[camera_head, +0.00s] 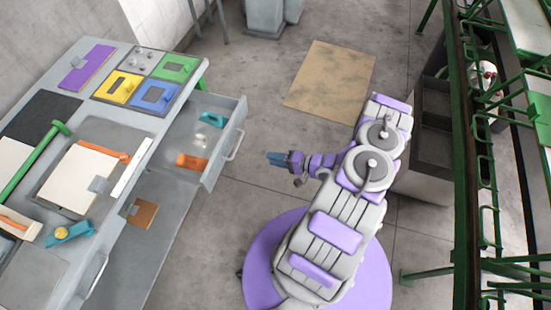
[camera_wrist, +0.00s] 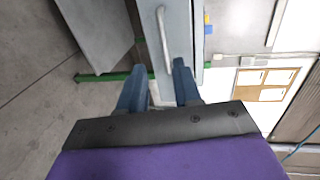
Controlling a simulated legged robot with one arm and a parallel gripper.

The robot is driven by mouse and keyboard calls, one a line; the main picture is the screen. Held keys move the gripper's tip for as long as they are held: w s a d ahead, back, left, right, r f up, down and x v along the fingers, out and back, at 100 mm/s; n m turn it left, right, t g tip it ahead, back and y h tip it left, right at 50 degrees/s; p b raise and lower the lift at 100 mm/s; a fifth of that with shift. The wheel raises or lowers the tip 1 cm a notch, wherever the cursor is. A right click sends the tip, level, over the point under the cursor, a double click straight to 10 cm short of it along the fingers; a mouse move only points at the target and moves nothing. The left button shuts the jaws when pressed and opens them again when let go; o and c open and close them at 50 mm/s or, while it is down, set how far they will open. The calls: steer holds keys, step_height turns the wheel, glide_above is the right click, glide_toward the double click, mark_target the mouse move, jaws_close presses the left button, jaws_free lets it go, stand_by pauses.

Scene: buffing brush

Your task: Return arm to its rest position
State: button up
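My gripper (camera_head: 277,159) shows in the head view at the end of my folded purple and grey arm, over bare floor to the right of the open drawer. In the wrist view, the two blue fingers of my gripper (camera_wrist: 158,85) stand apart with nothing held between them. Beyond them is the grey drawer front with its bar handle (camera_wrist: 165,45). The fingertips look clear of the drawer in the head view.
The open drawer (camera_head: 239,128) holds an orange item (camera_head: 192,162), a blue one (camera_head: 213,119) and a white one. The workbench (camera_head: 120,215) carries tools and coloured plates. A green-framed rack (camera_head: 462,150) stands at right. A tan mat (camera_head: 330,80) lies on open floor.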

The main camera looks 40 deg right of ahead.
stand_by(0.4)
steer(key=w+d+r+n+g+h, duration=0.5)
steer(key=w+d+h, duration=0.2)
steer(key=d, duration=0.4)
step_height(320, 180, up, 17)
steer(key=n+g+h, duration=0.1)
steer(key=g+h, duration=0.2)
steer(key=h, duration=0.2)
steer(key=s+a+r+n+g+h, duration=0.1)
steer(key=s+a+r+g, duration=0.2)
steer(key=s+a+r, duration=0.8)
steer(key=s+a+r+n+g+y, duration=0.1)
steer(key=s+a+r+n+y, duration=0.1)
steer(key=s+a, duration=0.7)
steer(key=s+a+r+n+g+y, duration=0.1)
steer(key=s+a+r+g, duration=0.1)
steer(key=s+a+r, duration=0.3)
steer(key=s+a, duration=0.4)
steer(key=s, duration=0.1)
steer(key=shift+s+n+y, duration=0.15)
steer(key=shift+n+y, duration=0.25)
